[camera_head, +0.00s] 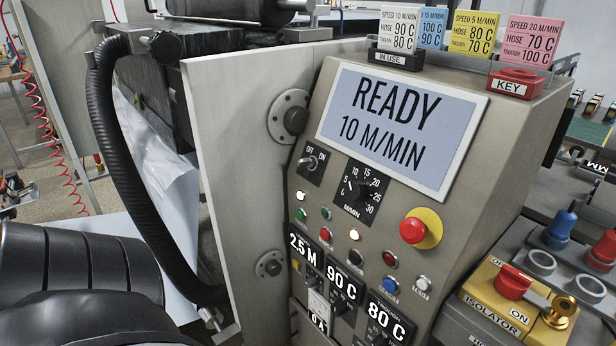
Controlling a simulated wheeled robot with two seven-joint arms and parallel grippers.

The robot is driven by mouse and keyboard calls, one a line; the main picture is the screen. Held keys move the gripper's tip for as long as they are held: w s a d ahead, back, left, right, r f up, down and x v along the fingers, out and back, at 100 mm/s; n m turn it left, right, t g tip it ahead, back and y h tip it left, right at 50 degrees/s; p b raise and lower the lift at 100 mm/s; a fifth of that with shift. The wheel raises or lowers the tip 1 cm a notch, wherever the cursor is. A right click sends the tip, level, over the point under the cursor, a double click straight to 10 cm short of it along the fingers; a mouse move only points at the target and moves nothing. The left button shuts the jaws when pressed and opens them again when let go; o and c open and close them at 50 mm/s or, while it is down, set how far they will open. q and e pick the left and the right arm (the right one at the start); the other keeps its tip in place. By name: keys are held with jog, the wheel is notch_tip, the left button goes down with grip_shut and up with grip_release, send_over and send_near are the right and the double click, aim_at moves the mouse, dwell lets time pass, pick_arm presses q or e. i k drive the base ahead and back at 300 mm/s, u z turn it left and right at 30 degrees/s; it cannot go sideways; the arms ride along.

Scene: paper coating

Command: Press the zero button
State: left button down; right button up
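The control panel (330,205) of a beige machine stands in the middle of the view. Its display (402,128) reads READY 10 M/MIN. A readout (303,250) showing 2.5 M sits at the panel's lower left, with a small yellowish spot (296,266) at its lower left edge. Readouts of 90 C (343,286) and 80 C (387,318) step down to the right. I cannot read a zero label on any button, so I cannot tell which one it is. No gripper shows in the view.
A red emergency button (413,230) on a yellow base, a speed dial (360,190) and small coloured buttons crowd the panel. A yellow isolator box (515,300) is at the lower right. A black hose (130,180) curves down on the left. Setting cards (470,35) stand on top.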

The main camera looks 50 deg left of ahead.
aim_at(295, 263)
jog(key=k, duration=0.75)
jog(key=u, duration=0.75)
jog(key=i, duration=1)
